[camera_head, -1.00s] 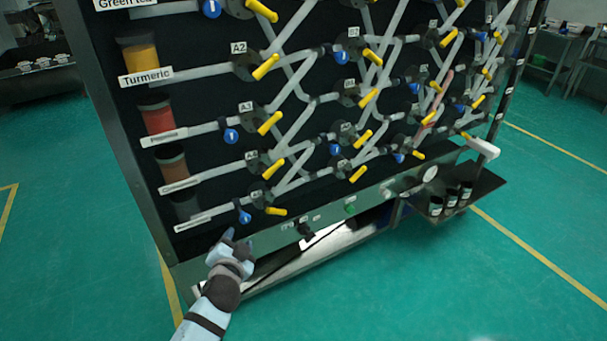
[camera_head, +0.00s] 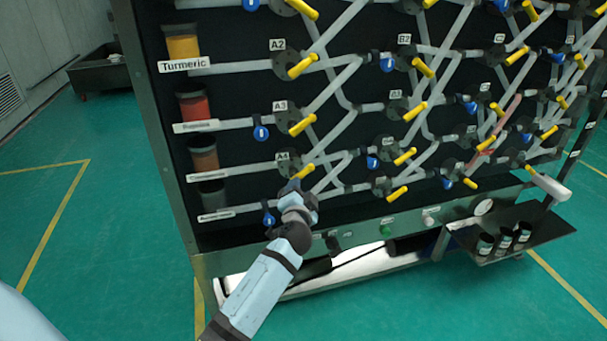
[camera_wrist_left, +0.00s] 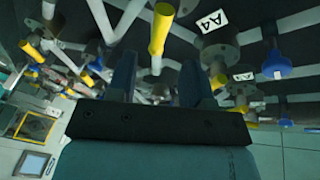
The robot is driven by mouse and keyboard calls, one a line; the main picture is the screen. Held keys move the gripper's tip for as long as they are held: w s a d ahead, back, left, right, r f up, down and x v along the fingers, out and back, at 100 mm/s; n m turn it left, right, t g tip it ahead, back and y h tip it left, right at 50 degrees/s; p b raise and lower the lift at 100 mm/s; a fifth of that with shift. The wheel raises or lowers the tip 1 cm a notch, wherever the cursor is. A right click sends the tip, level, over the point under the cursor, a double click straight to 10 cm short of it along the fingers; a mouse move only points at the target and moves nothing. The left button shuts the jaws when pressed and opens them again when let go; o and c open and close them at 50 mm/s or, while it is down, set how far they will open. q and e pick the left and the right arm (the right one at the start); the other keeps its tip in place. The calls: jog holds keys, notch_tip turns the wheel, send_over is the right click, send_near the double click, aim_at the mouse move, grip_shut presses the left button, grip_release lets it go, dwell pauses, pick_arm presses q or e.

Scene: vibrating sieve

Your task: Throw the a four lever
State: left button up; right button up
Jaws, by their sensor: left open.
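The yellow A4 lever (camera_head: 305,172) sits on the dark hub beside the A4 label (camera_head: 283,157), in the lower left of the valve panel. My left gripper (camera_head: 291,188) is just below the lever in the head view and covers part of the area under it. In the left wrist view, the yellow lever nearest the camera (camera_wrist_left: 160,32), which seems to be the A4 one, lies between the lines of my two open fingers (camera_wrist_left: 158,80), beyond their tips. Contact cannot be told. My right gripper is not in view.
Other yellow levers, such as the A3 one (camera_head: 302,125), blue valves (camera_head: 261,133) and pale pipes crowd the panel around. A shelf with dark jars (camera_head: 503,243) juts out at the lower right. The green floor (camera_head: 110,250) is open at left.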

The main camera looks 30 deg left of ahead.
aim_at(302, 176)
pick_arm(q)
jog(key=x, duration=0.8)
jog(key=shift+c, duration=0.2)
